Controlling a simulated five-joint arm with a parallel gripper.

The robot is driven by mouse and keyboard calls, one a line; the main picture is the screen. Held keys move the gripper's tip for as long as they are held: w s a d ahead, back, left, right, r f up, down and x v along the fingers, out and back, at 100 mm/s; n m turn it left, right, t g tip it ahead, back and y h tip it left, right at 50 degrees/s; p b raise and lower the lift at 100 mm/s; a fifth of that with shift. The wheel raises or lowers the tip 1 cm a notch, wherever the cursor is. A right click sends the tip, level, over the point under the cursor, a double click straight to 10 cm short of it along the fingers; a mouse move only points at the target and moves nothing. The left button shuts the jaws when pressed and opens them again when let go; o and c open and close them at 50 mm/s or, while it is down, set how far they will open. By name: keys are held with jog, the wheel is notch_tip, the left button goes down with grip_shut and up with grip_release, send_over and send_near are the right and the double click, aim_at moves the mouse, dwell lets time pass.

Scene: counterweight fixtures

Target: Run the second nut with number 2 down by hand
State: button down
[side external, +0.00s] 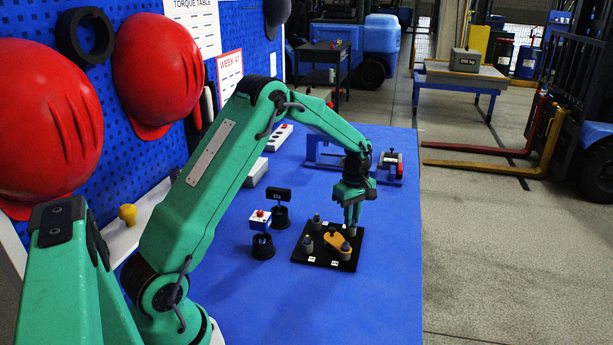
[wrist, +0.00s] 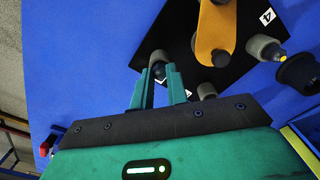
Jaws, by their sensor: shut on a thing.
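A black square plate (side external: 325,260) lies on the blue table and carries several grey nuts on studs and an orange strap (side external: 335,240). My gripper (side external: 351,222) points down at the plate's back right corner. In the wrist view its two teal fingers (wrist: 158,84) are shut on a grey nut (wrist: 158,58) at the plate's edge. The orange strap (wrist: 215,35) and another grey nut (wrist: 263,47) lie beyond. A tag reading 4 (wrist: 267,16) is legible. I cannot read the tag by the held nut, so its number is unclear.
Black cups (side external: 262,246) and a small box with a red button (side external: 260,219) stand left of the plate. A dark display (side external: 278,195) is behind them. A blue fixture (side external: 325,150) stands at the back. The table right of the plate is clear.

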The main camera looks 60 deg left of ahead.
jog(key=m, duration=1.3)
jog(key=shift+m, duration=0.4)
jog(key=m, duration=1.3)
jog(key=shift+m, duration=0.4)
jog(key=c, duration=1.4)
grip_release()
jog(key=shift+r, duration=0.1)
